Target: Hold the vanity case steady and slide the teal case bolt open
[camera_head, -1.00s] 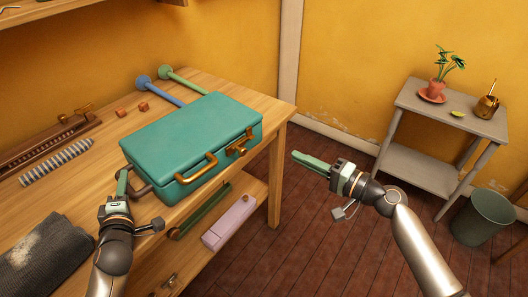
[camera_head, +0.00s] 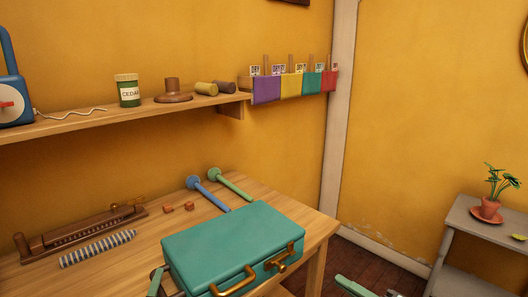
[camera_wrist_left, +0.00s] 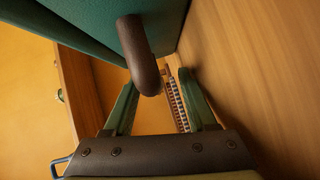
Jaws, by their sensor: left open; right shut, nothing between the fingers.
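The teal vanity case (camera_head: 235,238) lies shut on the wooden table, with a brass carry handle (camera_head: 233,284) on its front. A brass bolt (camera_head: 282,262) sits to the right of that handle; its exact position is too small to tell. My left gripper (camera_wrist_left: 157,80) is open at the case's left end, its fingers either side of a dark brown side handle (camera_wrist_left: 141,60); contact cannot be told. Its fingertip also shows in the head view (camera_head: 155,283). My right gripper (camera_head: 350,286) is shut and empty, apart from the case, to its right; most of it is cut off.
Blue (camera_head: 207,191) and green (camera_head: 232,183) rods lie behind the case. A shelf (camera_head: 110,121) runs above. A plant (camera_head: 490,205) stands on a side table at right.

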